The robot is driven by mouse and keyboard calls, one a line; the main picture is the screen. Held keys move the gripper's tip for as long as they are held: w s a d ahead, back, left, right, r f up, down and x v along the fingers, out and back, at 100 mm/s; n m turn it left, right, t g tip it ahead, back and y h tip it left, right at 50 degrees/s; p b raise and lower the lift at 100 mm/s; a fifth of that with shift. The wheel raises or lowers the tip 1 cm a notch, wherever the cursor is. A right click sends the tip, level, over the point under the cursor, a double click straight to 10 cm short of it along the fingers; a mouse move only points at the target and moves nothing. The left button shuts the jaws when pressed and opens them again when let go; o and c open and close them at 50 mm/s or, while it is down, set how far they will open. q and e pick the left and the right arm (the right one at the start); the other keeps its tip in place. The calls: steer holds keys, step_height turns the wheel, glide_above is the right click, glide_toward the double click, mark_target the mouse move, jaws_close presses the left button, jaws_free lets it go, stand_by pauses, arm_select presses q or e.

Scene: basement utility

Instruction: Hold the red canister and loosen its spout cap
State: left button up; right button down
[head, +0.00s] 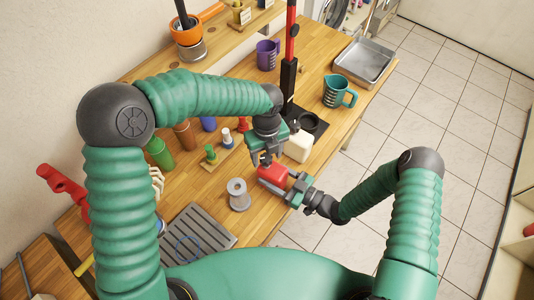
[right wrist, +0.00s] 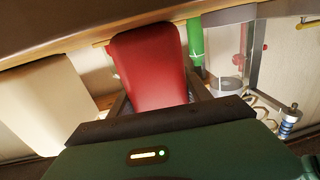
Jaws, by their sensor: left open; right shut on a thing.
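The red canister (head: 273,174) is near the front edge of the wooden bench in the head view. It fills the upper middle of the right wrist view (right wrist: 150,65), between the dark fingers. My right gripper (head: 279,184) is shut on the canister from the right. My left gripper (head: 263,162) is open, just above and to the left of the canister, with its fingers pointing down. I cannot tell whether it touches the canister. The spout cap cannot be made out; the left gripper may cover it.
A cream container (head: 299,147) stands close behind the canister. A teal jug (head: 338,92), purple mug (head: 267,54) and metal tray (head: 366,61) stand farther back.

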arm_select(q)
step_height(320, 180, up, 12)
stand_by(0.4)
stand_by(0.3)
step_height(320, 180, up, 6)
glide_above(267, 157)
steer(key=w+a+r, duration=0.1)
steer(key=w+a, duration=0.5)
steer(key=a, duration=0.1)
steer(key=shift+w+a+r, duration=0.15)
steer(key=shift+a+r, duration=0.25)
arm_select(e)
steer(key=shift+c, duration=2)
jaws_free()
